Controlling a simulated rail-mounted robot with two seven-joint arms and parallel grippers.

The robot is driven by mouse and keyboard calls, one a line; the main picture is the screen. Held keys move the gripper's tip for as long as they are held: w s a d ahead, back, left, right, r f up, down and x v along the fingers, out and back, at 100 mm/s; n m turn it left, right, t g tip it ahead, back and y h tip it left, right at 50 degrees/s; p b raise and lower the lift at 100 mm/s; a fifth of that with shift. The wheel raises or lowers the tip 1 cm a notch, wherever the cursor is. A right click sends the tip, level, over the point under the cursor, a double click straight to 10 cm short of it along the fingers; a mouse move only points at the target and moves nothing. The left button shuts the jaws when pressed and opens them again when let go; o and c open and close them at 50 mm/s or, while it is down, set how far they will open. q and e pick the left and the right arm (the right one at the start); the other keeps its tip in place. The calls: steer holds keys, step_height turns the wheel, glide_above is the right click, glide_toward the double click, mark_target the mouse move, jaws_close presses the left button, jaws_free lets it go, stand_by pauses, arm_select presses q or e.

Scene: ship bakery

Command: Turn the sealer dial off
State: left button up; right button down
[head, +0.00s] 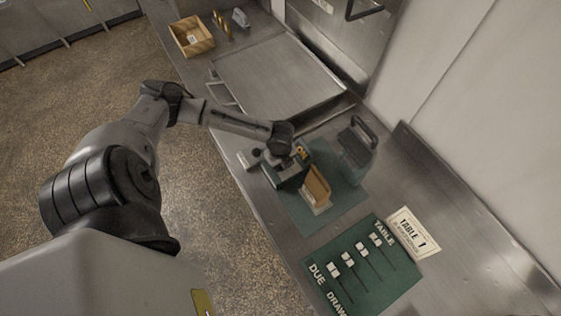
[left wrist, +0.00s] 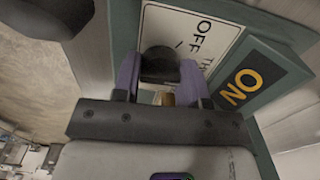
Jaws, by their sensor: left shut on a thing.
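The sealer dial (left wrist: 159,66) is a dark round knob in the left wrist view. It sits between the two purple fingers of my left gripper (left wrist: 160,82), which is shut on it. A white plate (left wrist: 190,30) behind the dial reads OFF, and a dark panel (left wrist: 245,84) to its right reads ON in yellow. The dial's pointer direction is hard to tell. In the head view my left gripper (head: 284,166) is down at a dark green unit on the counter, and the dial is hidden there. My right gripper is not in view.
A green mat (head: 300,218) lies under the unit, with a tan block (head: 316,187) beside it. A grey-green handled device (head: 355,150) stands to the right. A metal tray (head: 280,75) and wooden box (head: 191,36) lie farther back. A green slider board (head: 350,285) is nearer.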

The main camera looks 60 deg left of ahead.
arm_select(q)
steer(key=n+p, duration=0.2)
steer(key=p, duration=0.1)
steer(key=n+p, duration=0.5)
steer(key=p, duration=0.1)
steer(key=shift+r, duration=0.3)
steer(key=n+p, duration=0.3)
steer(key=shift+f+n, duration=0.15)
steer(key=shift+n, duration=0.15)
steer(key=shift+f+n+p, duration=0.1)
steer(key=shift+n+p, duration=0.25)
steer(key=shift+n, duration=0.15)
steer(key=o, duration=0.9)
step_height(320, 180, up, 14)
steer(key=shift+f+b, duration=0.1)
steer(key=shift+b, duration=0.35)
